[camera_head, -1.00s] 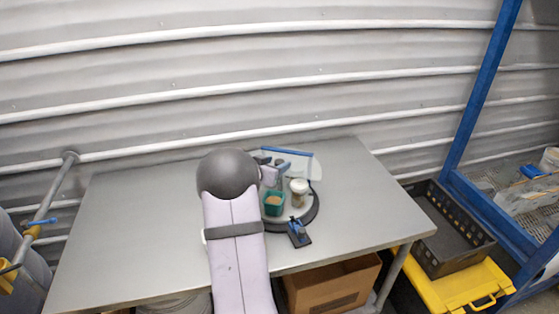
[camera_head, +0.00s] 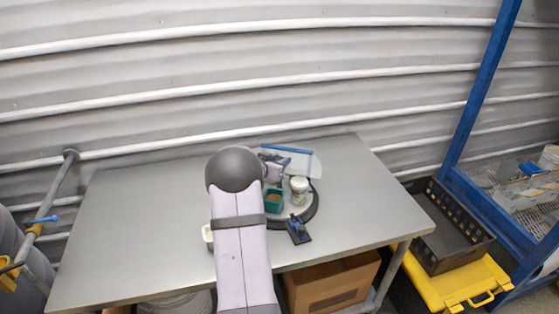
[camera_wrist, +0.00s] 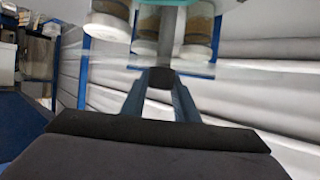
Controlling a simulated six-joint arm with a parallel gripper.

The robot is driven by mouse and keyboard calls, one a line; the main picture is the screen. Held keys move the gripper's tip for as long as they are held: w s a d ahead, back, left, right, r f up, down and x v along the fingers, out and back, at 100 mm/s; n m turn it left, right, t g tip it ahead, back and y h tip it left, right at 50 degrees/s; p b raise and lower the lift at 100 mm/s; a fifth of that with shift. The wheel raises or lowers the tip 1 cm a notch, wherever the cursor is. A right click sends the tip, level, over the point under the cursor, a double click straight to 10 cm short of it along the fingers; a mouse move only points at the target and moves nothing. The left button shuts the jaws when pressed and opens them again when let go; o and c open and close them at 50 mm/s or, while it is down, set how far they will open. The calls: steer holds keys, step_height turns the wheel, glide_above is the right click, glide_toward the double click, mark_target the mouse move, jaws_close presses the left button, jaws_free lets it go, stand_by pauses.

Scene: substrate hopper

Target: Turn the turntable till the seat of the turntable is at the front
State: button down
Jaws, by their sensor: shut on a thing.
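The turntable (camera_head: 311,212) is a round disc with a dark rim near the right of the grey table, partly hidden by my arm. A teal pot (camera_head: 273,201) and a white jar (camera_head: 299,191) stand on it. A clear panel with a blue top edge (camera_head: 290,150) stands behind them. My gripper (camera_head: 268,164) is at the turntable's back left, mostly hidden by my arm. In the wrist view my gripper (camera_wrist: 160,80) is shut on a slim grey post (camera_wrist: 168,42), with jars (camera_wrist: 196,35) close by. I cannot tell which part is the seat.
A small blue device on a dark base (camera_head: 298,231) sits at the turntable's front edge. A pale cup-like thing (camera_head: 207,234) shows left of my arm. The table (camera_head: 140,220) is clear on the left. A ribbed wall (camera_head: 200,70) stands behind.

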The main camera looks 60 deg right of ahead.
steer(key=shift+f+t+b, duration=0.1)
steer(key=shift+t+b, duration=0.2)
steer(key=shift+b, duration=0.45)
steer(key=shift+n+t+b, duration=0.4)
steer(key=shift+n+b, duration=0.1)
steer(key=shift+b, duration=0.2)
steer(key=n+t+b, duration=0.1)
steer(key=b, duration=0.2)
steer(key=shift+d+t+y+b, duration=0.1)
steer(key=shift+t+y+b, duration=0.2)
steer(key=shift+b, duration=0.05)
steer(key=n+t+b, duration=0.1)
steer(key=b, duration=0.2)
steer(key=shift+w+b, duration=0.15)
steer(key=shift+b, duration=0.15)
steer(key=shift+w+r+n+t+b, duration=0.2)
steer(key=shift+n+t+b, duration=0.15)
steer(key=shift+b, duration=1.45)
steer(key=b, duration=0.1)
steer(key=n+b, duration=0.1)
steer(key=b, duration=0.1)
steer(key=shift+s+t+y+b, duration=0.2)
steer(key=shift+t+y+b, duration=0.1)
steer(key=shift+y, duration=0.1)
steer(key=shift+s, duration=0.15)
